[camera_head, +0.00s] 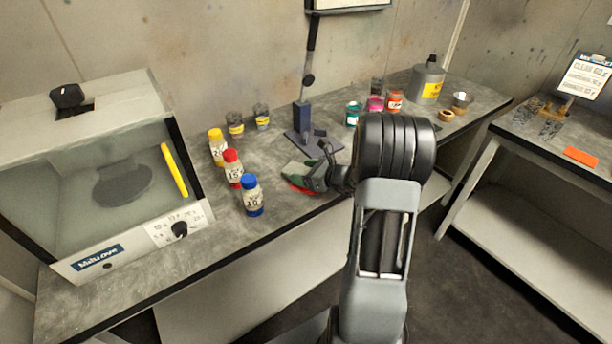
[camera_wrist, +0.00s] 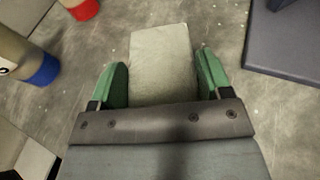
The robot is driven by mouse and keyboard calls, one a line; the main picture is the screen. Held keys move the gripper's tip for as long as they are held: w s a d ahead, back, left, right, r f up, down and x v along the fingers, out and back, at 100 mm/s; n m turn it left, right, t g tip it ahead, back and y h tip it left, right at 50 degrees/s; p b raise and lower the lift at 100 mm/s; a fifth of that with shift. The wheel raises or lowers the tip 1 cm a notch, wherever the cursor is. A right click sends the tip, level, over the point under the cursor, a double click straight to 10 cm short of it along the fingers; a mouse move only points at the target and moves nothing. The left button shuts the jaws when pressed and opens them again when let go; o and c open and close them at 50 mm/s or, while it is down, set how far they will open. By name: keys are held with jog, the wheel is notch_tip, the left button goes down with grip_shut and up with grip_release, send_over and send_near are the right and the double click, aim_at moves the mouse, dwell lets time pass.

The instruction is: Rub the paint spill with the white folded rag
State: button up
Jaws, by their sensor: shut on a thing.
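The white folded rag (camera_wrist: 162,62) shows in the wrist view as a pale rectangle between my gripper's green fingers. My gripper (camera_wrist: 162,78) is shut on it, and the rag sticks out past the fingertips. In the head view my gripper (camera_head: 304,174) is low over the workbench, and the rag is hard to make out there. A red paint spill (camera_head: 302,189) shows as a thin patch at the near side of the gripper; the rest of it is hidden. I cannot tell whether the rag touches it. No spill shows in the wrist view.
Bottles with blue (camera_head: 252,182), red (camera_head: 231,155) and yellow (camera_head: 215,134) caps stand left of my gripper. A dark stand (camera_head: 302,116) is just behind it. A glass-fronted oven (camera_head: 110,185) fills the bench's left end. Paint jars and a grey can (camera_head: 427,80) stand at the back right.

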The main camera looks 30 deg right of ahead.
jog(key=shift+s+d+f, duration=0.1)
jog(key=shift+s+f, duration=0.4)
jog(key=shift+s, duration=0.2)
jog(key=shift+s+r, duration=0.1)
jog(key=shift+r, duration=0.2)
jog(key=shift+r+p, duration=2.35)
jog(key=shift+r, duration=0.65)
jog(key=shift+r, duration=0.1)
jog(key=shift+r+p, duration=1.1)
jog(key=shift+r, duration=0.35)
jog(key=shift+f, duration=0.15)
jog(key=f+b, duration=0.2)
jog(key=a+f+b, duration=0.1)
jog(key=f+b, duration=0.1)
jog(key=a+f+b, duration=0.1)
jog(key=f+b, duration=0.2)
jog(key=shift+f, duration=0.1)
